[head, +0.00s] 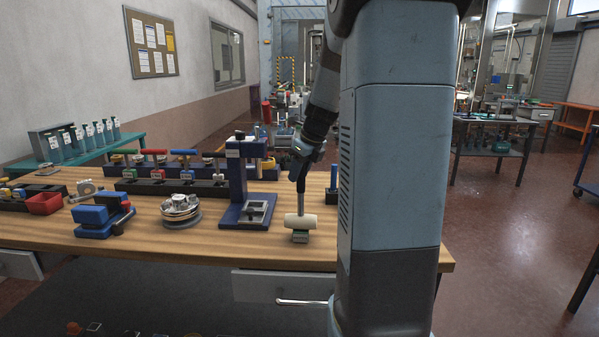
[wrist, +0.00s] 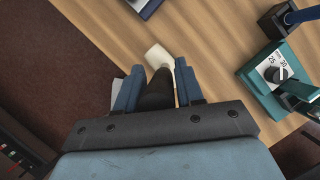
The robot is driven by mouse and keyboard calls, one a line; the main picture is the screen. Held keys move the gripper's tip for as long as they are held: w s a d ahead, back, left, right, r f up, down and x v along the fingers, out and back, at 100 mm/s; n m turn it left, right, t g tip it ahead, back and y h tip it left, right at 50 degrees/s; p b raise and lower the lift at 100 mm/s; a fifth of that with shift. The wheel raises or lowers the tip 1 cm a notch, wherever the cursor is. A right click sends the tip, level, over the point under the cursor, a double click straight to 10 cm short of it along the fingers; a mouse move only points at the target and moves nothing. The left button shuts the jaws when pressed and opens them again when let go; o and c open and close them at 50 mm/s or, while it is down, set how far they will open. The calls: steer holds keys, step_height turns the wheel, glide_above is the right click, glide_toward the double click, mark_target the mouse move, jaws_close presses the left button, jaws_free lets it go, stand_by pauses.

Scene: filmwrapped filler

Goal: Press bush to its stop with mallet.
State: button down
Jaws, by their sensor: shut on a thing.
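My gripper (head: 305,152) is shut on the dark handle of the mallet (head: 300,221). I cannot tell whether the head touches the block. In the wrist view the handle lies between the two blue fingers (wrist: 158,90), with the cream head (wrist: 158,57) beyond them. I cannot make out the bush.
A green device with a scale (wrist: 272,75) shows right in the wrist view.

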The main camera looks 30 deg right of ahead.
steer(key=shift+r, duration=2.45)
